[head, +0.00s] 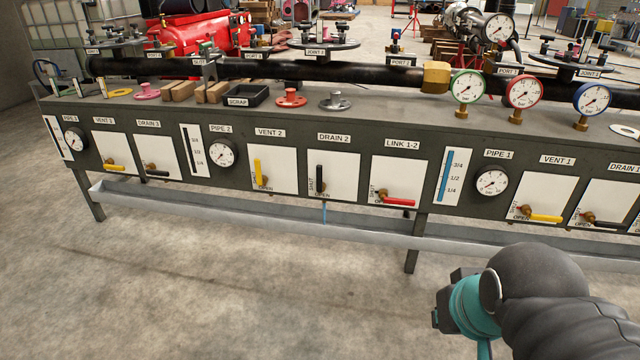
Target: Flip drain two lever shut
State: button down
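The drain 2 lever (320,178) is black and stands upright on the white panel (343,180) below the DRAIN 2 label (334,137). The word SHUT runs vertically at its left, and OPEN is printed near its lower end. A thin blue stream (324,212) hangs below this panel, over the trough. Part of my arm shows at the lower right, in front of the bench and well apart from the lever. No gripper fingers can be made out.
The vent 2 lever (258,172), yellow, stands upright to the left. The link 1-2 lever (398,201), red, lies horizontal to the right. A grey trough (370,237) runs along the bench front below the panels. The floor in front, left of my arm, is clear.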

aim_at(321, 186)
jog(key=k, duration=0.65)
jog(key=u, duration=0.55)
jog(key=i, duration=1.6)
jog(key=z, duration=0.75)
